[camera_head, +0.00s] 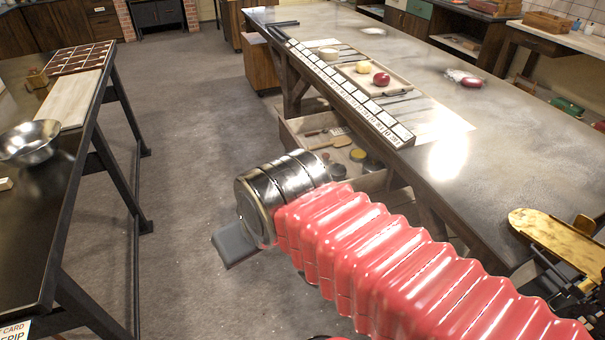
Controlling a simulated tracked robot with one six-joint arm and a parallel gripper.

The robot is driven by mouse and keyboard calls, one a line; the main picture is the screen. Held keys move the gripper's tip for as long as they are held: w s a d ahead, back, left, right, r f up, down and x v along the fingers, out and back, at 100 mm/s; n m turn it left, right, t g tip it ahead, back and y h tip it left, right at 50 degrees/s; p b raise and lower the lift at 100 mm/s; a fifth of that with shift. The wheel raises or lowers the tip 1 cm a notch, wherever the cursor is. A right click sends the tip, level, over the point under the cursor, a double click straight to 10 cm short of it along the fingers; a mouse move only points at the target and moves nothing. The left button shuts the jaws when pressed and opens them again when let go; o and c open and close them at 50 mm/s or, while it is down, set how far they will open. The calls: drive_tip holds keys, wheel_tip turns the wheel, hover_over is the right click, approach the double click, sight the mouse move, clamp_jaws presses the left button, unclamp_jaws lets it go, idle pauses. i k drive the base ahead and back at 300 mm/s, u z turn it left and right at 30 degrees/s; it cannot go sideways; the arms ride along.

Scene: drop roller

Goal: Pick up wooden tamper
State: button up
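I cannot clearly make out a wooden tamper. A small wooden piece (37,79) stands at the far end of the left table, beside the gridded wooden tray; its shape is too small to tell. Small wooden-looking items (340,131) also lie in the open drawer under the right table. My arm, in a red bellows sleeve, reaches in from the lower right and ends in a metal cylinder. Only a grey block of my gripper (233,245) shows beyond it, above the floor between the tables. The rest is hidden behind the cylinder, so its opening cannot be seen.
The dark left table (28,225) holds a steel bowl (28,142), a pale board (70,101) and a gridded tray (80,58). The right table (455,110) bears a tray with yellow and red round things. The open drawer (292,141) juts into the aisle. The grey floor between is clear.

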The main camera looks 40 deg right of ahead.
sight(326, 160)
drive_tip(key=u, duration=0.25)
drive_tip(key=k, duration=0.45)
drive_tip(key=u, duration=0.15)
drive_tip(key=i, duration=1.8)
drive_tip(key=z, duration=0.9)
drive_tip(key=i, duration=0.6)
drive_tip(key=z, duration=0.85)
drive_tip(key=i, duration=0.65)
drive_tip(key=z, duration=0.4)
